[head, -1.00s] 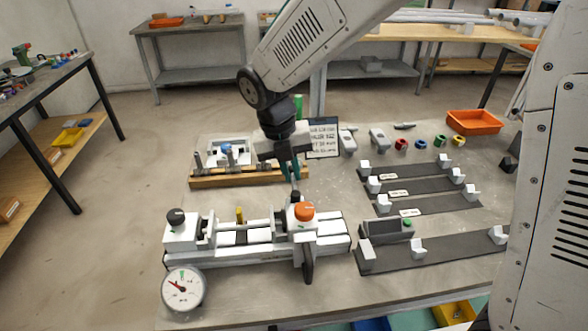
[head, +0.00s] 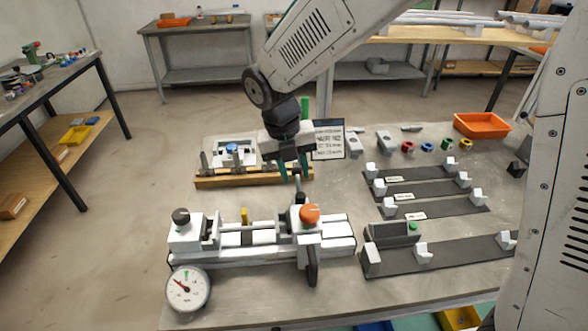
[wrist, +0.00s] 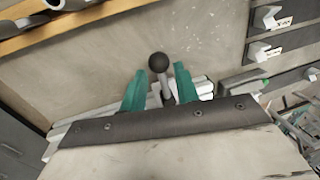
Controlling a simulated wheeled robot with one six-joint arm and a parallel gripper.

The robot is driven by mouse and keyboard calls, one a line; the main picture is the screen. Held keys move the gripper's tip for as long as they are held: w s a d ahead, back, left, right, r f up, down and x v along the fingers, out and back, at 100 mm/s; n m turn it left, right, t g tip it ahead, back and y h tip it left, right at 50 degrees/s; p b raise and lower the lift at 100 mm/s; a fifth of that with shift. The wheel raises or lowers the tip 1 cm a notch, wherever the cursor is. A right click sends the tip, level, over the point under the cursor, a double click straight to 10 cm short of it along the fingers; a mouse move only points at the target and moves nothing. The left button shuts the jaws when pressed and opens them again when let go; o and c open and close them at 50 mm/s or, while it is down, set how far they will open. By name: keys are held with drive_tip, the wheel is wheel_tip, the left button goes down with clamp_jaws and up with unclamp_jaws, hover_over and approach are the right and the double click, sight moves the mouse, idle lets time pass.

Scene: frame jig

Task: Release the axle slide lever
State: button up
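The axle slide lever is a grey rod with a black ball knob (wrist: 158,62). In the wrist view it stands between my gripper's (wrist: 160,88) two teal fingers, with a gap visible on both sides. In the head view my gripper (head: 295,172) is above the right part of the white axle jig (head: 250,254), and the lever's rod (head: 299,187) rises between the fingers. My gripper is open. An orange knob (head: 310,214) sits on the jig's right block, just below the lever.
A dial gauge (head: 187,289) stands at the jig's front left. A wooden rack (head: 255,178) and a sign (head: 329,140) are behind. Dark rails with white blocks (head: 425,249) lie to the right. An orange tray (head: 482,125) is at the far right.

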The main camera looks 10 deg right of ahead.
wheel_tip(320, 180, up, 8)
drive_tip(key=a, duration=0.1)
drive_tip(key=shift+a+f, duration=0.15)
drive_tip(key=shift+a, duration=0.1)
